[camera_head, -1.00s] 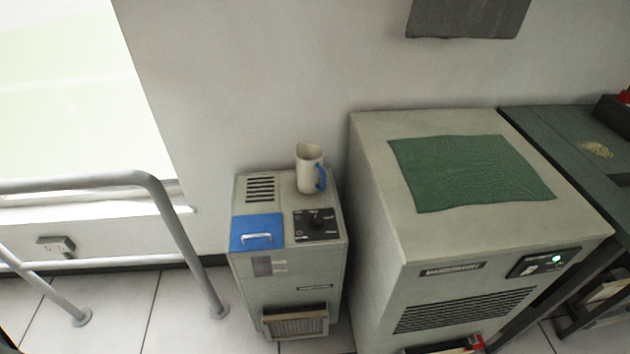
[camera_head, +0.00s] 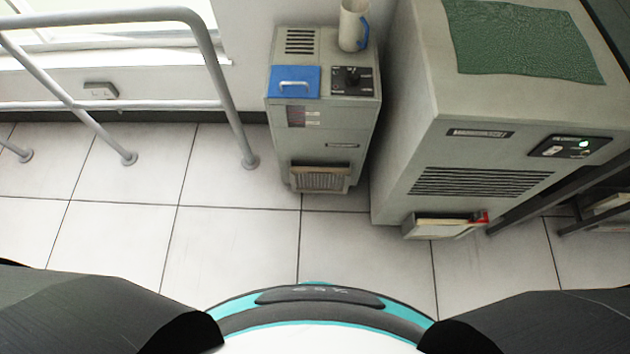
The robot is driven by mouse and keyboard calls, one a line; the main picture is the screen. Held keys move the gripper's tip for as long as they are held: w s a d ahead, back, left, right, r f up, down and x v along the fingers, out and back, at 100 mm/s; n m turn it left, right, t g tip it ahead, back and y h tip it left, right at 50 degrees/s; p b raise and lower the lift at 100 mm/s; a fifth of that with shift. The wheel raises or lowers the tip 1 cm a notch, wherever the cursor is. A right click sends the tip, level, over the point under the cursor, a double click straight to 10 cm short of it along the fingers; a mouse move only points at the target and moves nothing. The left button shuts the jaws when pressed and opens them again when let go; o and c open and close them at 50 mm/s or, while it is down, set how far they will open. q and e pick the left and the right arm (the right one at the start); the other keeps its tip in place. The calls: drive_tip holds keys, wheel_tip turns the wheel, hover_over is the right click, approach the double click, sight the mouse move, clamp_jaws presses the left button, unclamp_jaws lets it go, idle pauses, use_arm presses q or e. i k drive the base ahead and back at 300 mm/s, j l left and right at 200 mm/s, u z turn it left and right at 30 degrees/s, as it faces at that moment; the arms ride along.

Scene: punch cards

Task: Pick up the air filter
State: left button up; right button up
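A framed, ribbed panel that looks like the air filter (camera_head: 320,179) sits low in the front of a small grey machine (camera_head: 335,125), just above the floor. It has a brown upper edge and juts out a little from the machine's face. Neither gripper shows in the head view. Only dark parts of my two arms show at the bottom left and bottom right corners, with my teal and white base between them.
A large grey cabinet (camera_head: 410,150) with a green mat (camera_head: 525,42) stands to the right. A box with a red part (camera_head: 445,223) is low at its front. A grey railing (camera_head: 225,85) is left. Tiled floor (camera_head: 240,235) ahead is clear.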

sight(317, 175)
drive_tip(key=z, duration=1.9)
drive_tip(key=u, duration=1.9)
drive_tip(key=i+j+z, duration=0.1)
drive_tip(key=i+j, duration=0.15)
drive_tip(key=i, duration=0.3)
drive_tip(key=i+j, duration=0.3)
drive_tip(key=i, duration=0.2)
drive_tip(key=z, duration=1.5)
drive_tip(key=i+j, duration=0.05)
